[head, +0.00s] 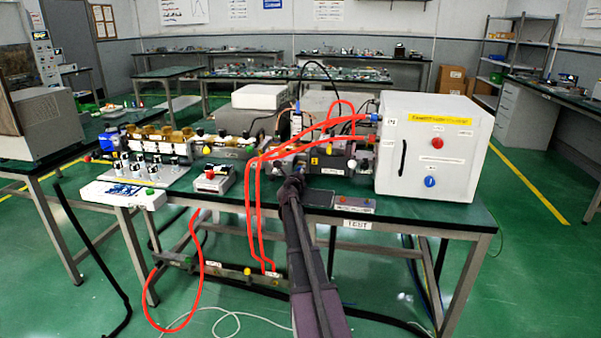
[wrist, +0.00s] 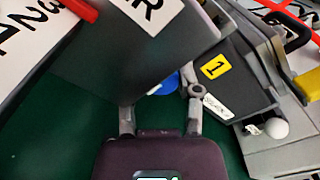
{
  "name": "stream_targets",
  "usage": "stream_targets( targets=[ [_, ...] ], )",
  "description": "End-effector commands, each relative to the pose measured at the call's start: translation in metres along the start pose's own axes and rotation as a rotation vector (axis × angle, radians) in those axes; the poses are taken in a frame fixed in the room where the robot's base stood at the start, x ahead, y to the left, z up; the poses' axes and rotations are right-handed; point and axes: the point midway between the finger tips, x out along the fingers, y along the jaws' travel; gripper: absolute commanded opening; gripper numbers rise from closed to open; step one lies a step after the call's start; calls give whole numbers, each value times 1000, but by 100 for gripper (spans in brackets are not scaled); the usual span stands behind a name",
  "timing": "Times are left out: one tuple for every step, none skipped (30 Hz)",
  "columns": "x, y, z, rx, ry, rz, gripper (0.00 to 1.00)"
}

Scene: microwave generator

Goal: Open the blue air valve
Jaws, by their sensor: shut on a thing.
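The blue air valve (wrist: 166,85) shows in the wrist view as a small blue piece, partly hidden behind a dark grey block (wrist: 125,65). The fingertips of my gripper (wrist: 162,102) stand on either side of its lower part, shut on it. The hold itself is only partly visible. In the head view my gripper (head: 291,181) reaches the front of the equipment at the middle of the bench, and my arm hides the valve there.
A dark unit with a yellow "1" label (wrist: 216,68) and a white knob (wrist: 276,129) are close right of my gripper. A white cabinet (head: 400,160) stands on the right of the bench. Red hoses (head: 258,215) hang just left of my arm.

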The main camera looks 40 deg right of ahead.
Motion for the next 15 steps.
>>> stream_targets(
  targets=[
    [-2, 0, 0, -27, 0, 1, 0],
    [-2, 0, 0, -44, 0, 1, 0],
    [-3, 0, 0, -64, 0, 1, 0],
    [-3, 0, 0, -79, 0, 1, 0],
    [-3, 0, 0, -91, 0, 1, 0],
    [-3, 0, 0, -106, 0, 1, 0],
    [-3, 0, -1, -116, 0, 1, 0],
    [-3, 0, -1, -123, 0, 1, 0],
    [-3, 0, -1, -133, 0, 1, 0],
    [-3, 0, -1, -138, 0, 1, 0],
    [-3, 0, -1, -142, 0, 1, 0],
    [-3, 0, -1, -146, 0, 1, 0],
    [-3, 1, -1, -147, 0, 1, 0],
    [-3, 1, -1, -148, 0, 1, 0],
    [-4, 1, -1, -149, 0, 1, 0]
  ],
)
